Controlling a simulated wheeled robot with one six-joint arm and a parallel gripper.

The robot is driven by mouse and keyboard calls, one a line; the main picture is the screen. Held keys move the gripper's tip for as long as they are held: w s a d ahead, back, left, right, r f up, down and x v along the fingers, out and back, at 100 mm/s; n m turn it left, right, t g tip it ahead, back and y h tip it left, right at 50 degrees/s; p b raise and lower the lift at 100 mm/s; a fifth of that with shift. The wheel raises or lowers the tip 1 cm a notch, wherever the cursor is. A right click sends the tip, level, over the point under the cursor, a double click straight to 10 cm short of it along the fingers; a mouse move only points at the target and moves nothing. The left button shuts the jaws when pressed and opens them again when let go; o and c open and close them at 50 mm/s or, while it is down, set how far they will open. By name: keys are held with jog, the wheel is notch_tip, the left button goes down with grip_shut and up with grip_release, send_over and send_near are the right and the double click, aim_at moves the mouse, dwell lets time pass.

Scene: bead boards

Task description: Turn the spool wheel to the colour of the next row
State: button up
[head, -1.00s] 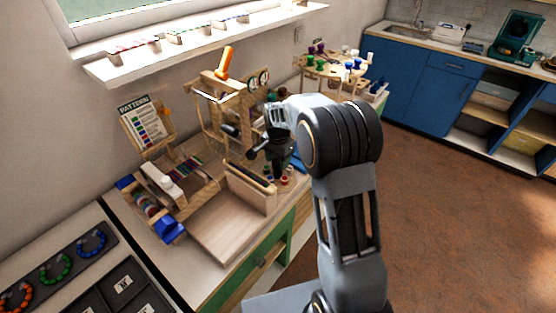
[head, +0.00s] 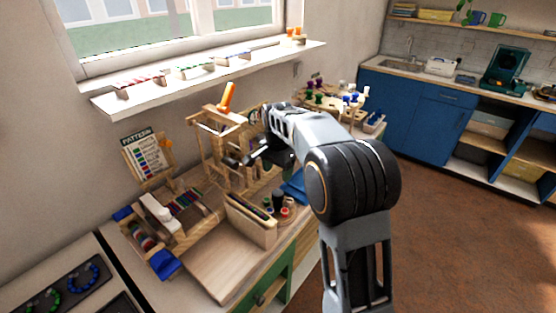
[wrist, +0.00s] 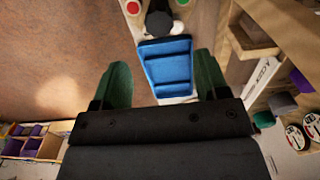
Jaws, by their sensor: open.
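The spool wheel appears to be the round wooden stand (head: 322,102) at the back right of the bench in the head view. Green, purple, blue and white spools stand on it. My arm partly hides its near side. A pattern card (head: 147,155) with coloured rows leans on a wooden stand at the left. My gripper (head: 250,158) is in front of the wooden frame, apart from the wheel. In the wrist view my gripper (wrist: 162,82) is open, with nothing between its dark green fingers. The wheel cannot be made out clearly there.
A blue tray (wrist: 166,65) lies below and beyond the fingers in the wrist view. A wooden frame with an orange handle (head: 227,97) stands beside my gripper. Small red-topped pots and a dark cylinder (head: 278,200) stand on the bench. A shelf (head: 210,75) runs above.

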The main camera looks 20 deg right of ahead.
notch_tip(320, 180, up, 4)
jog(key=shift+r, duration=0.1)
dwell(0.5)
jog(key=s+f+n+t, duration=0.1)
jog(key=s+n, duration=0.4)
jog(key=s, duration=0.6)
jog(key=s+f+n+t, duration=0.2)
jog(key=s+n, duration=0.3)
jog(key=s, duration=0.7)
jog(key=shift+s+f+n+t, duration=0.15)
jog(key=shift+f+n+t, duration=0.15)
jog(key=shift+n+t, duration=0.1)
